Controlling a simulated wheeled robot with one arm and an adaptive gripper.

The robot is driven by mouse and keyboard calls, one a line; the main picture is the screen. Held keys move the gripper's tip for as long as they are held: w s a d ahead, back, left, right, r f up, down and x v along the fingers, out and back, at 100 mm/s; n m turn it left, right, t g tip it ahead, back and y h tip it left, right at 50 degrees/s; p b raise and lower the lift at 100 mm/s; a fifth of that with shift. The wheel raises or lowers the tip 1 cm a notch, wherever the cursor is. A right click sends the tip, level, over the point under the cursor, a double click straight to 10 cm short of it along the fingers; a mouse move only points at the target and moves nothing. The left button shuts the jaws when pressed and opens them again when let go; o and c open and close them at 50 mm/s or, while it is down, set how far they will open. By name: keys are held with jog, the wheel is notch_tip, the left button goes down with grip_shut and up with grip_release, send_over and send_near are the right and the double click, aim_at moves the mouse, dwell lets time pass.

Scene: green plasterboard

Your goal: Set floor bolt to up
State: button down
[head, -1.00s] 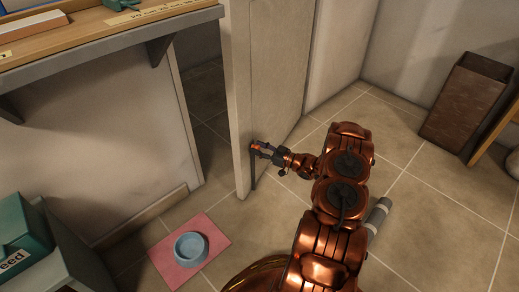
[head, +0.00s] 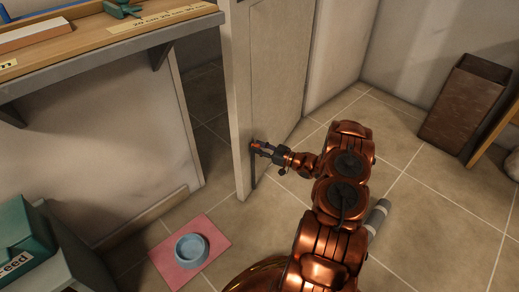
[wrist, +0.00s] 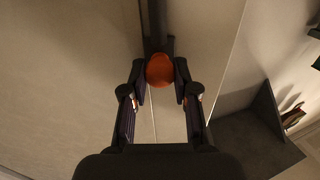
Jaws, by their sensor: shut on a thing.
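The floor bolt (head: 253,170) is a dark vertical rod low on the edge of the pale door (head: 273,75). Its top has an orange-red knob (wrist: 160,70), which shows in the wrist view between my fingertips. My gripper (head: 262,147) reaches the bolt from the right and is shut on the knob. In the wrist view my gripper (wrist: 161,82) has a finger on each side of the knob. The rod's lower end comes down near the floor; whether it sits in a hole I cannot tell.
A pink mat (head: 168,252) with a blue bowl (head: 191,248) lies on the floor left of the door. A wooden-topped shelf (head: 110,32) stands at upper left, a green box (head: 22,235) at lower left. A brown bin (head: 463,108) stands at right.

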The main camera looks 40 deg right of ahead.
notch_tip(320, 180, up, 4)
jog(key=shift+f+p, duration=0.15)
jog(key=shift+p, duration=0.7)
jog(key=c, duration=0.9)
grip_release()
jog(key=shift+o, duration=0.2)
jog(key=shift+s+d, duration=0.1)
jog(key=v, duration=1.1)
jog(key=shift+s+d, duration=0.15)
jog(key=shift+s, duration=0.15)
